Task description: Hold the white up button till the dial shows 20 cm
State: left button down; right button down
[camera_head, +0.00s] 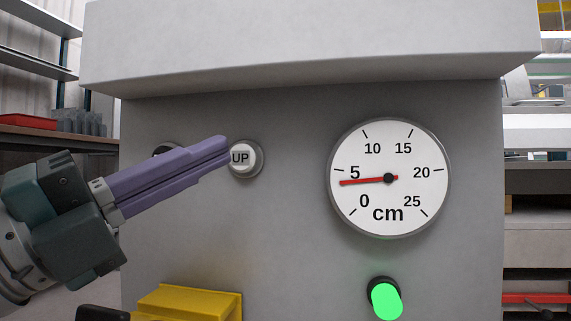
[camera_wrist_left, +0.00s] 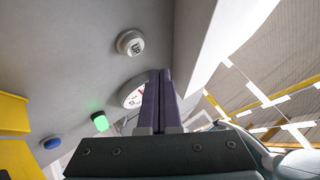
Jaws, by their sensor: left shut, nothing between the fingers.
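The white UP button (camera_head: 243,159) sits in a grey ring on the grey machine panel, left of the dial. It also shows in the wrist view (camera_wrist_left: 130,43). The dial (camera_head: 400,216) is round and white, marked in cm. Its red needle (camera_head: 362,181) points left, a little below the 5. My left gripper (camera_head: 226,148) is shut and empty, its purple fingers pointing at the button's left edge in the head view. In the wrist view its fingertips (camera_wrist_left: 160,73) appear apart from the button. I cannot tell how deep the button sits. My right gripper is not in view.
A lit green knob (camera_head: 386,301) is below the dial. A dark round part (camera_head: 164,149) is mostly hidden behind my fingers. A yellow block (camera_head: 188,302) is at the panel's lower left. A blue button (camera_wrist_left: 52,143) shows in the wrist view. A grey hood (camera_head: 310,45) overhangs the panel.

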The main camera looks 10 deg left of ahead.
aim_at(249, 148)
pick_arm(q)
jog(key=shift+w, duration=1.4)
dwell(1.0)
jog(key=shift+w, duration=0.4)
jog(key=shift+w, duration=0.45)
dwell(0.6)
dwell(3.8)
jog(key=shift+s, duration=0.9)
